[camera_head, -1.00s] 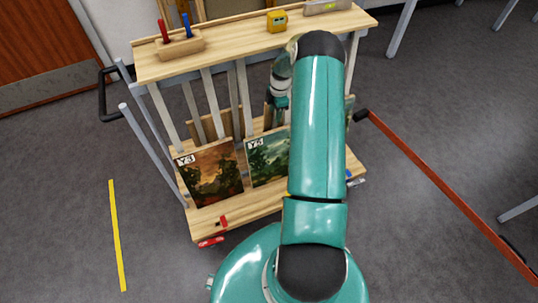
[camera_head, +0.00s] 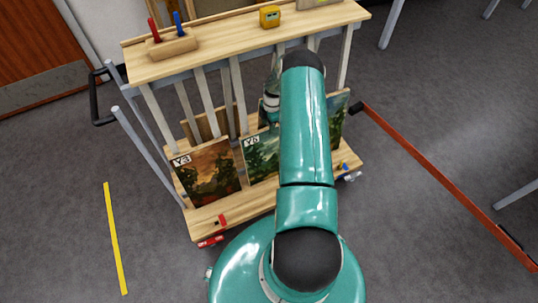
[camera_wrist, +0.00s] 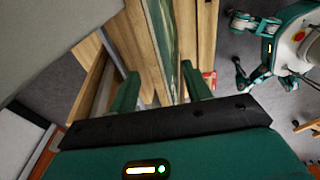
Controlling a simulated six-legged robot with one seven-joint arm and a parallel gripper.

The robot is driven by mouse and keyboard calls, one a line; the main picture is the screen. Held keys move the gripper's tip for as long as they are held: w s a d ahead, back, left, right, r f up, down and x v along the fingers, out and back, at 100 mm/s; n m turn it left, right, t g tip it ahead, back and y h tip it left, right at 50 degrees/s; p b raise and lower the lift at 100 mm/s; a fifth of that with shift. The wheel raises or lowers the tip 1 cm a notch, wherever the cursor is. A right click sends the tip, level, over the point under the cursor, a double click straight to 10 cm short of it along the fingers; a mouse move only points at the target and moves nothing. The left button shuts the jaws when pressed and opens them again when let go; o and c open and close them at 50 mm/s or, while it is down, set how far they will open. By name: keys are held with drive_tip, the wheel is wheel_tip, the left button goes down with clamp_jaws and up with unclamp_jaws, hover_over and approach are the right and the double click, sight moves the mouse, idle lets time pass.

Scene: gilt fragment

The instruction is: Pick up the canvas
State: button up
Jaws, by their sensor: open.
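Three painted canvases lean in a row on the lower shelf of a wooden cart. The left one, labelled Y3 (camera_head: 207,172), is reddish brown. The middle one, labelled Y5 (camera_head: 262,153), is green and partly hidden by my arm. A third canvas (camera_head: 337,118) shows only partly, right of my arm. My gripper is mostly hidden behind my arm in the head view. In the wrist view my gripper (camera_wrist: 160,84) is open, its two green fingers apart. A canvas seen nearly edge-on (camera_wrist: 163,38) reaches down between them; contact cannot be told, nor which canvas it is.
The cart's top shelf (camera_head: 222,50) carries a wooden block with red and blue tools (camera_head: 172,46) and a yellow box (camera_head: 269,16). Grey upright slats (camera_head: 203,95) stand behind the canvases. A red bar (camera_head: 445,180) lies on the floor at right.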

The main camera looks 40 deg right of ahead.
sight(267, 129)
drive_tip(key=f, duration=0.4)
drive_tip(key=shift+w+a+f, duration=0.2)
drive_tip(key=shift+a+f, duration=0.05)
drive_tip(key=shift+f, duration=0.05)
clamp_jaws()
